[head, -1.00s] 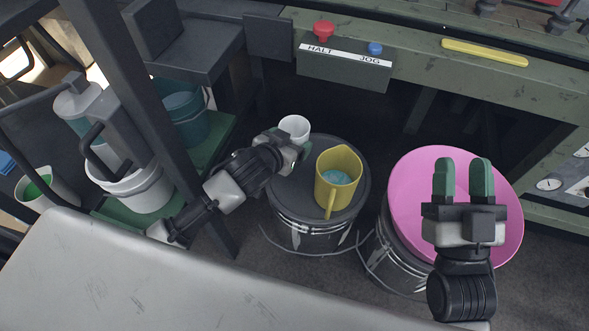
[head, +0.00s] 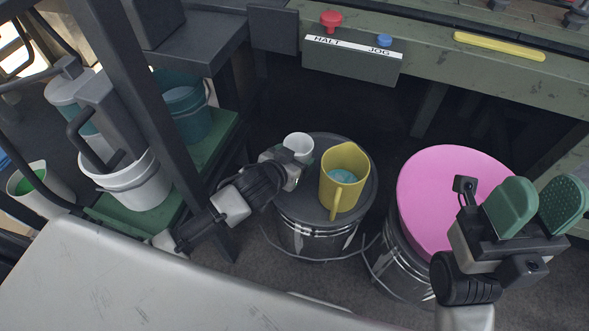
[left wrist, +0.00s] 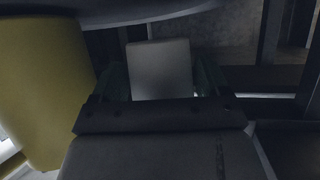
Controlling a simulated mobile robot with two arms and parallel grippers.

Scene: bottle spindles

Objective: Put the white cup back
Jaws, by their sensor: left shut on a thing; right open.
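The white cup (head: 298,146) is upright at the left part of the dark drum top (head: 318,214), beside the yellow pitcher. My left gripper (head: 296,160) is shut on the cup; its fingers partly hide the cup's lower side. In the left wrist view the cup (left wrist: 160,70) sits between the fingers. I cannot tell whether its base touches the drum top. My right gripper (head: 538,208) is open and empty, at the right of the pink round lid.
The yellow pitcher (head: 344,168) with bluish liquid stands close to the cup. The pink lid (head: 440,185) covers a second drum. A dark post (head: 140,110) stands left of my left arm. Buckets, including a white one (head: 140,185), stand on a green shelf. A HALT/JOG box (head: 350,62) is behind.

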